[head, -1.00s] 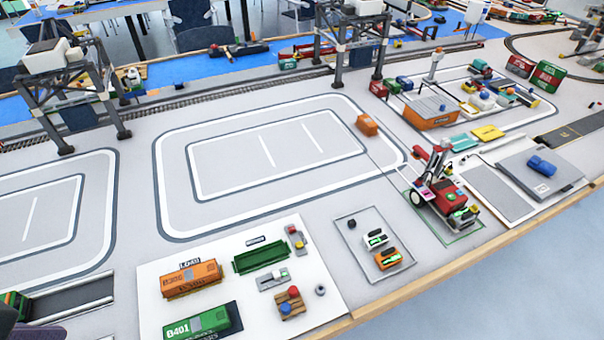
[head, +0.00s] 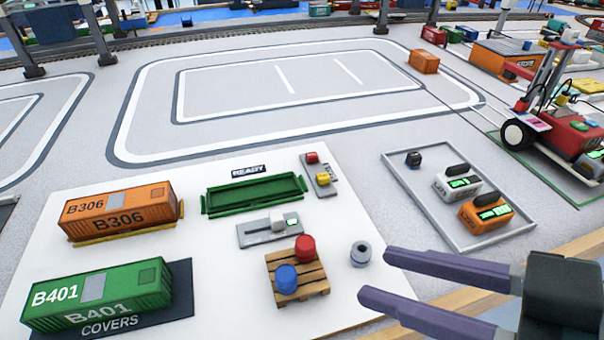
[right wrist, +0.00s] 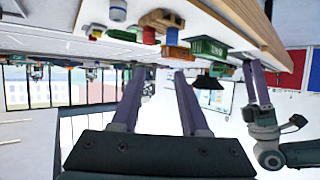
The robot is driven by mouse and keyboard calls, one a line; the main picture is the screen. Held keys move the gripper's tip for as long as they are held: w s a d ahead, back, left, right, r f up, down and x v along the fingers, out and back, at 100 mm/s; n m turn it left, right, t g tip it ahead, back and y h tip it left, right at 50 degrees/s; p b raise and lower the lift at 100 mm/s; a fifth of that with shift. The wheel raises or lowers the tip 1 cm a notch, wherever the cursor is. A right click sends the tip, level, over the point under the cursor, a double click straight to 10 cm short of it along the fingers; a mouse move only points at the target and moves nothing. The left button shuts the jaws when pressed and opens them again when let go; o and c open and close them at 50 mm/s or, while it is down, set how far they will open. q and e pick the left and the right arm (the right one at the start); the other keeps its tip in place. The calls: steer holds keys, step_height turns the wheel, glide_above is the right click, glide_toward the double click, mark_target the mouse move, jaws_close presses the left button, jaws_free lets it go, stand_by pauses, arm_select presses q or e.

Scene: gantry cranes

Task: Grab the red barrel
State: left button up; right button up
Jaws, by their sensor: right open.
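The red barrel (head: 305,248) stands upright on a small wooden pallet (head: 312,285), behind a blue barrel (head: 286,278). My right gripper (head: 375,274) reaches in from the right edge of the head view. Its two purple fingers are apart and empty, to the right of the pallet and pointing toward it. The right wrist view is upside down; the red barrel (right wrist: 149,36) and pallet (right wrist: 160,19) show there near the top, beyond the open fingers. A purple finger of my left gripper (right wrist: 250,68) shows at the right of that view; its opening is unclear.
An orange container (head: 118,212), a green container (head: 97,297), a green open tray (head: 255,194) and a grey lever panel (head: 270,230) surround the pallet. A shallow tray (head: 425,205) lies behind.

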mark_target(314, 250)
arm_select(q)
steer(key=b+x, duration=0.1)
steer(key=x, duration=0.1)
steer(key=b+x, duration=0.1)
steer(key=x, duration=0.1)
steer(key=shift+s+f, duration=0.15)
steer(key=shift+s, duration=0.25)
arm_select(e)
steer(key=f, duration=0.1)
steer(key=w+f, duration=0.2)
steer(key=shift+d+f, duration=0.1)
steer(key=shift+f, duration=0.2)
arm_select(q)
steer(key=shift+f, duration=0.1)
arm_select(e)
steer(key=shift+w+f+t, duration=0.1)
steer(key=shift+w+t, duration=0.1)
steer(key=shift+t, duration=0.1)
arm_select(q)
steer(key=shift+a, duration=0.15)
arm_select(e)
steer(key=x, duration=0.4)
steer(key=shift+a, duration=0.25)
steer(key=x, duration=0.5)
steer(key=shift+w, duration=0.2)
jaws_close()
